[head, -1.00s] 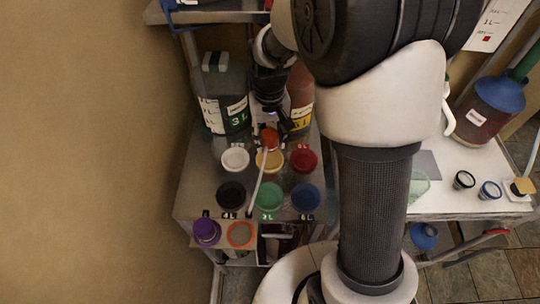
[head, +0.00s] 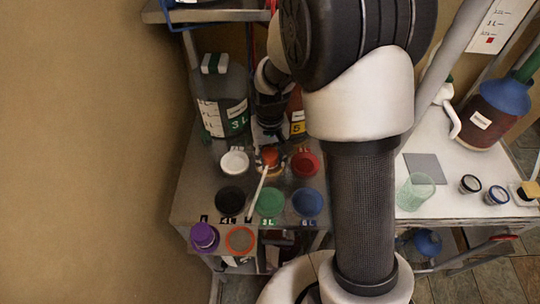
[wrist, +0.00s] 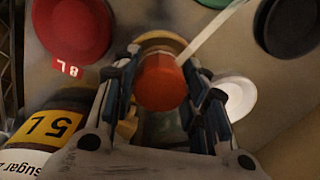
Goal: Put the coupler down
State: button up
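The orange-red coupler (head: 270,157) has a thin white rod (head: 260,188) running from it towards the front; the rod appears attached. My gripper (wrist: 160,88) has its fingers on either side of the coupler (wrist: 160,82) in the wrist view and appears shut on it. The coupler is over the tan round lid (head: 268,171) in the middle of the back row and covers much of it. I cannot tell whether the coupler touches the lid. In the head view my gripper is dark and partly hidden by my arm.
Around it stand a white lid (head: 234,163), red lid (head: 305,164), black lid (head: 231,199), green lid (head: 270,203) and blue lid (head: 307,202). A 3 L jug (head: 222,105) and a 5 L bottle (wrist: 50,125) stand close behind. A side table (head: 455,205) is at right.

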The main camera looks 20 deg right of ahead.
aim_at(270, 153)
jog(key=o, duration=0.4)
jog(key=shift+o, duration=0.2)
notch_tip(270, 153, up, 11)
jog(key=p, duration=0.3)
jog(key=shift+r+p, duration=0.2)
jog(key=shift+p, duration=0.15)
jog(key=s+r+t, duration=0.2)
jog(key=s+r, duration=0.7)
jog(key=r, duration=0.2)
jog(key=s+r+t, duration=0.2)
jog(key=s, duration=1)
jog(key=shift+s+r+n+t, duration=0.25)
jog(key=shift+r+n+t, duration=0.05)
